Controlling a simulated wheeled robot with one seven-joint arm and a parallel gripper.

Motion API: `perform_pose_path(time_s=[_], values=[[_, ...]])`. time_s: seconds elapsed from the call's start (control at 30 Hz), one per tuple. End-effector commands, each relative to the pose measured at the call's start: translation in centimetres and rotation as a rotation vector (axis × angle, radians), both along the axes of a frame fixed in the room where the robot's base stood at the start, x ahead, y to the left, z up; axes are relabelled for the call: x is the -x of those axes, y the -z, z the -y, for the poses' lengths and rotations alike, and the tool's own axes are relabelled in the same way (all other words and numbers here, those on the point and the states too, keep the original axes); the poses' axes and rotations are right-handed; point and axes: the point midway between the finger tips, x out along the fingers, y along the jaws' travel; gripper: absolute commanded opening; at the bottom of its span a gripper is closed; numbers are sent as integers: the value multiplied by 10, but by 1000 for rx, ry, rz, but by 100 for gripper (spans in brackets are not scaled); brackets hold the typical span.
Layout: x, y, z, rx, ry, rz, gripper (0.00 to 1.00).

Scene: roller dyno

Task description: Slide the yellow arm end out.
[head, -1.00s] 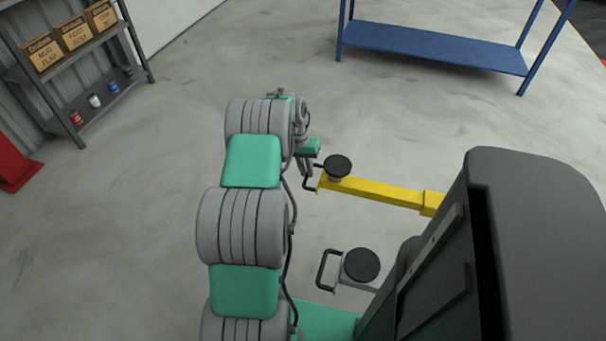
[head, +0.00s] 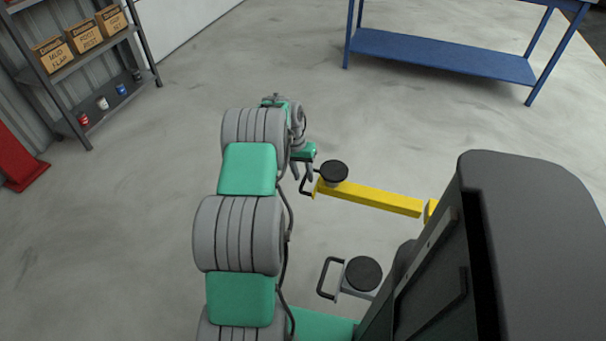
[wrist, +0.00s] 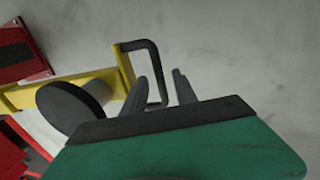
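The yellow arm end (head: 370,199) is a bar with a round black pad (head: 334,171) and a black loop handle (head: 305,185) at its left end. Its right end is at a yellow sleeve (head: 430,211), mostly hidden behind my body. In the wrist view the yellow frame (wrist: 118,70) and handle (wrist: 152,60) show ahead of my gripper. My gripper (head: 302,172) is at the handle. In the wrist view its fingers (wrist: 160,82) stand apart, with the handle's bar showing between them; contact cannot be told.
A grey arm with a black pad (head: 363,273) and handle lies nearer. A blue bench (head: 440,55) stands at the back right, a shelf with boxes (head: 85,40) at the back left. Red equipment (wrist: 20,50) shows in the wrist view. Floor left of my arm is clear.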

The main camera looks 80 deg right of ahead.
Motion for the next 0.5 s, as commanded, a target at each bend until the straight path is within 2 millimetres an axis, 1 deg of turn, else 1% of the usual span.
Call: perform_pose_path(time_s=[0.1,0.17,0.27,0.4,0.5], values=[[0,-2,0,0,0,0,34],[-1,-7,1,2,0,0,34],[-4,-25,1,3,-1,1,34],[-10,-54,2,3,-1,1,34],[-13,-69,2,2,0,0,34]])
